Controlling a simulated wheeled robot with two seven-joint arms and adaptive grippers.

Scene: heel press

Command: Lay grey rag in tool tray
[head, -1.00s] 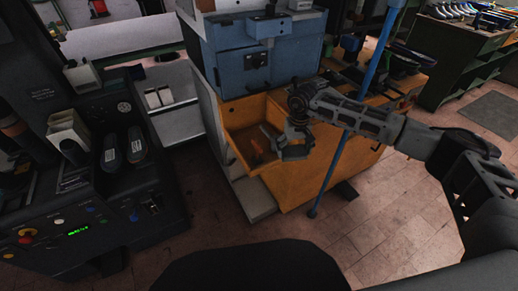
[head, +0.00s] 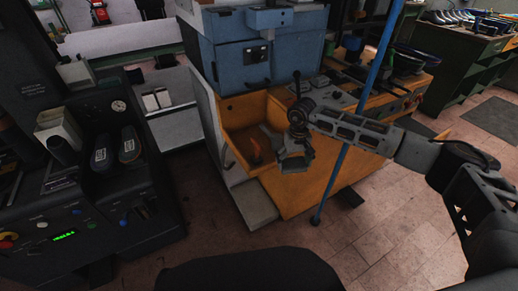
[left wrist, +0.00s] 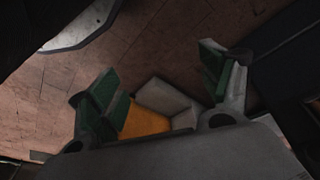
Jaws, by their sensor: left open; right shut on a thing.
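The tool tray (head: 236,103) is the open orange bin on the front of the orange and blue machine in the head view. A tool with an orange-red handle (head: 256,153) lies in it. My right gripper (head: 292,162) is at the tray's right front edge, pointing down. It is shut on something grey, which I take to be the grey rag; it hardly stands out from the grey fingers. In the left wrist view my left gripper (left wrist: 160,88) is open and empty, its green-padded fingers apart above the floor. It is not visible in the head view.
A blue pole (head: 345,144) stands just right of my right gripper. A dark machine (head: 140,190) with two shoes (head: 115,152) stands at the left. A green bench (head: 480,60) is at the far right.

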